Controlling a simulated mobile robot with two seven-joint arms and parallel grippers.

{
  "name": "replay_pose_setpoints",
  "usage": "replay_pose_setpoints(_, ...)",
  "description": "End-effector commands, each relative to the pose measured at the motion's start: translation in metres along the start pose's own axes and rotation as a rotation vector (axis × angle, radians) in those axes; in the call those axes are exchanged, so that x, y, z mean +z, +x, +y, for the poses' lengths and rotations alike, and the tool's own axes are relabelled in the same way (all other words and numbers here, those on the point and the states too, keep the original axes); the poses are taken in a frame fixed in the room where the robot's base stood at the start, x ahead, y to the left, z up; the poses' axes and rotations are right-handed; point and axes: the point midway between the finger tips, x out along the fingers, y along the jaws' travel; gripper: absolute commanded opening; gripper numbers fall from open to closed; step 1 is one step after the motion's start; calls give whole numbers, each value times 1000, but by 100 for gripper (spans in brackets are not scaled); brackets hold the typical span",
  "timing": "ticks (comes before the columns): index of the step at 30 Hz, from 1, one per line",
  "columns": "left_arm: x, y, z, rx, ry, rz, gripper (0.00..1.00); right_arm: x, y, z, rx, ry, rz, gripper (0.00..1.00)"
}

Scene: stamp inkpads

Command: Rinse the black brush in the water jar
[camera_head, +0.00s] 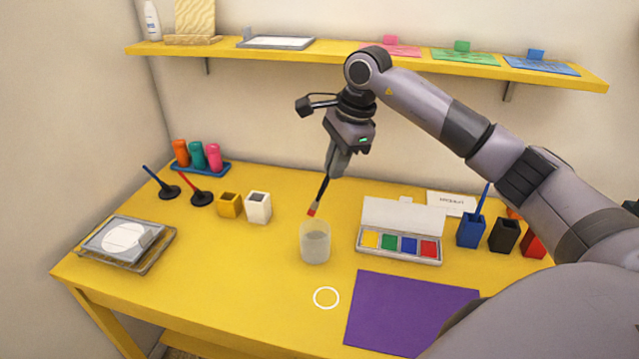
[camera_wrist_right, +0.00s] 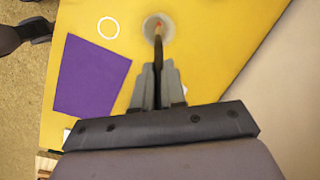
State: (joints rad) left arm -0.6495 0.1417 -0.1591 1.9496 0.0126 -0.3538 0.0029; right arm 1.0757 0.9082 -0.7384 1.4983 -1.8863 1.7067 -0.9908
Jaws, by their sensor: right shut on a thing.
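My right gripper (camera_head: 337,162) is shut on the black brush (camera_head: 322,190), holding it tip down with a slight tilt. The brush has a black handle and a reddish tip. The tip is above the water jar (camera_head: 315,245), a clear cup with greyish content on the yellow table, and appears clear of its rim. In the right wrist view the brush (camera_wrist_right: 158,48) runs out from the gripper (camera_wrist_right: 158,85) and its tip overlaps the round jar (camera_wrist_right: 168,32).
A paint box (camera_head: 400,246) with an open lid stands right of the jar. White and yellow cups (camera_head: 258,208) stand to its left. A purple sheet (camera_head: 410,315) and a white ring (camera_head: 326,297) lie in front. A yellow shelf (camera_head: 330,57) hangs behind the arm.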

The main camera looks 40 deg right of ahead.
Motion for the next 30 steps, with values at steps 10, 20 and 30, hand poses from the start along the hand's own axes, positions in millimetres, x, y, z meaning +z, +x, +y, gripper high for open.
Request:
replay_pose_setpoints(10, 2, 1, 0, 1, -1, 0, 43, -11, -2, -5, -22, 113, 17, 0)
replay_pose_setpoints(20, 22, 16, 1, 1, -1, -1, 43, -15, 26, 1, -20, 109, 16, 0)
replay_pose_setpoints(30, 42, 30, 1, 1, -2, -1, 43, -21, 57, 7, -21, 108, 16, 0)
